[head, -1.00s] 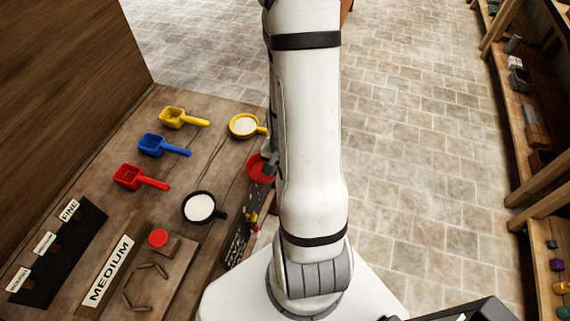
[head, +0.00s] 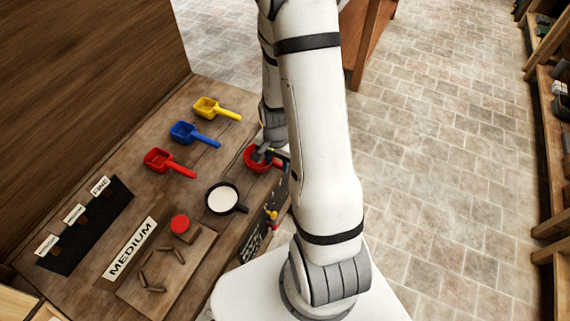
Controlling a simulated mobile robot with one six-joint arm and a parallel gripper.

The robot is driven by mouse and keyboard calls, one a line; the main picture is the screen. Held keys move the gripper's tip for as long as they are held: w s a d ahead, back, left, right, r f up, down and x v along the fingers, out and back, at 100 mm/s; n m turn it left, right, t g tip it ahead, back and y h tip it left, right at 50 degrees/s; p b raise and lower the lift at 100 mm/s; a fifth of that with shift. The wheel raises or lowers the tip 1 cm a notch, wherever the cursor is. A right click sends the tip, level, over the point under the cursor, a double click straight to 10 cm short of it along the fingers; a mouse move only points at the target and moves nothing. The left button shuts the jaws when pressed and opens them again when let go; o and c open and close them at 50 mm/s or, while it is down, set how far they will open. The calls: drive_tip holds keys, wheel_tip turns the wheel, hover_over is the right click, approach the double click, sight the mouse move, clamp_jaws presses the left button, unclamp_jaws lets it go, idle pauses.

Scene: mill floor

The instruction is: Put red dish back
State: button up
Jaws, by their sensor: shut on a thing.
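The red dish (head: 251,161) is at the right edge of the wooden bench, partly covered by my gripper (head: 266,155). My gripper is shut on the red dish near its right side. I cannot tell whether the dish touches the bench top. A black-rimmed dish (head: 221,196) with white contents stands on the bench in front of it. The yellow dish is hidden behind my arm or out of view.
Yellow (head: 207,107), blue (head: 184,132) and red (head: 158,160) scoops lie on the bench. A "MEDIUM" sign (head: 131,250) and a wooden board with a red-topped item (head: 180,224) are nearer. A dark strip (head: 84,226) holds small label cards. Open stone floor lies right.

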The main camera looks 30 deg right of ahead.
drive_tip(key=shift+w+a+f, duration=0.1)
drive_tip(key=shift+w+a, duration=0.7)
drive_tip(key=shift+w, duration=0.3)
drive_tip(key=shift+w+a+f, duration=0.15)
drive_tip(key=shift+w+f, duration=0.05)
drive_tip(key=shift+f+b, duration=0.7)
drive_tip(key=o, duration=1.3)
drive_tip(key=shift+s, duration=0.1)
